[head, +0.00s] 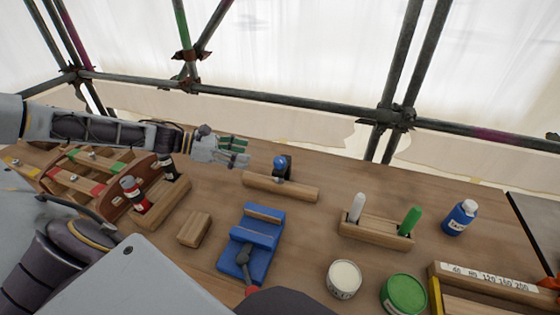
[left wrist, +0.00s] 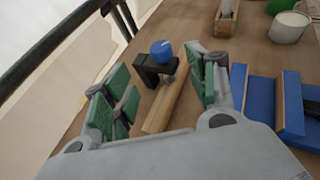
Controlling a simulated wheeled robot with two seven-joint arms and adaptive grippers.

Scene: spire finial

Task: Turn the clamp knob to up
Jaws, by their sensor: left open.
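The clamp knob (head: 280,162) is a round blue knob on a black bracket (head: 288,168), fixed to a long wooden bar (head: 280,187) near the back middle of the table. In the left wrist view, the knob (left wrist: 161,52) shows a small light mark on top, and the bracket (left wrist: 148,68) stands below it. My left gripper (head: 243,152) is just left of the knob, with green finger pads. It is open and empty; in the wrist view its fingers (left wrist: 162,88) stand apart on either side of the bar, with the knob beyond them. My right gripper is not seen.
A blue vise-like block (head: 250,240) and a small wooden block (head: 195,229) lie nearer me. A wooden holder (head: 376,233) with white and green pegs, a blue bottle (head: 460,217) and tins (head: 344,279) stand right. Scaffold poles (head: 290,98) run behind the table.

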